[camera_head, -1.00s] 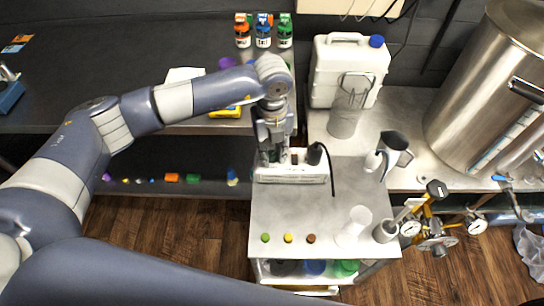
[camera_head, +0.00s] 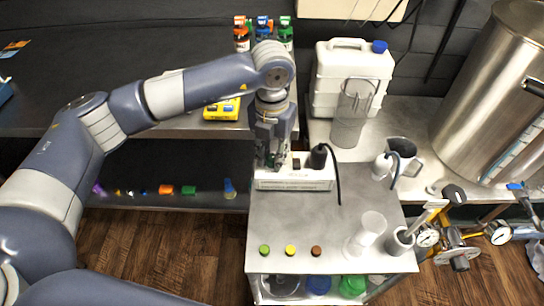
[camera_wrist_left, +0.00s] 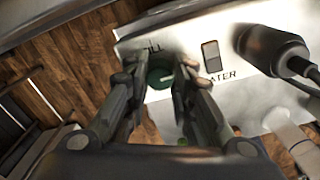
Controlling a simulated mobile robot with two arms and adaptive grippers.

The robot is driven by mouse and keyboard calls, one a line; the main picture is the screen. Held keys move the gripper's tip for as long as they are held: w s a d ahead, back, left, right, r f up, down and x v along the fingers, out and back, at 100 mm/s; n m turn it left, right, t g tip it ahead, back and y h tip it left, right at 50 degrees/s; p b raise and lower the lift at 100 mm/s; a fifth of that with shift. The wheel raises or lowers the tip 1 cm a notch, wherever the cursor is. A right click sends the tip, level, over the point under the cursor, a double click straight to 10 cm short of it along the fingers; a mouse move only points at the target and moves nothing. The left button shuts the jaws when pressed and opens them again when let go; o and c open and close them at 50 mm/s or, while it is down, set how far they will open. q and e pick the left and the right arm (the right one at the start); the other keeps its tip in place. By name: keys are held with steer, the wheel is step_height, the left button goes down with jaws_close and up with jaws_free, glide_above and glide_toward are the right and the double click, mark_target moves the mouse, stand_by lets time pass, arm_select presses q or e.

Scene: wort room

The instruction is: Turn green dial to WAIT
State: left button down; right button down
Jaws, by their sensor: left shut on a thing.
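The white control box (camera_head: 310,178) stands at the back edge of the metal table. My left gripper (camera_head: 275,162) points down at the left part of this box. In the left wrist view the green dial (camera_wrist_left: 159,74) sits between the fingertips of my left gripper (camera_wrist_left: 160,82), which are shut on it. Printed letters ending in "ILL" show above the dial and "ATER" to its right. Other markings are hidden by the fingers, and I cannot tell which word the dial points to. My right gripper is not in view.
A dark rocker switch (camera_wrist_left: 211,56) and a black plug (camera_wrist_left: 272,50) with a cable are right of the dial. A clear cylinder (camera_head: 351,112), a white jug (camera_head: 345,70) and a steel kettle (camera_head: 490,90) stand behind. The table's middle is clear.

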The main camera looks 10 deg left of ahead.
mark_target(272, 157)
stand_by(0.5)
arm_select(q)
steer(key=c, duration=1.3)
jaws_free()
steer(key=shift+c, duration=0.2)
step_height(272, 157, up, 12)
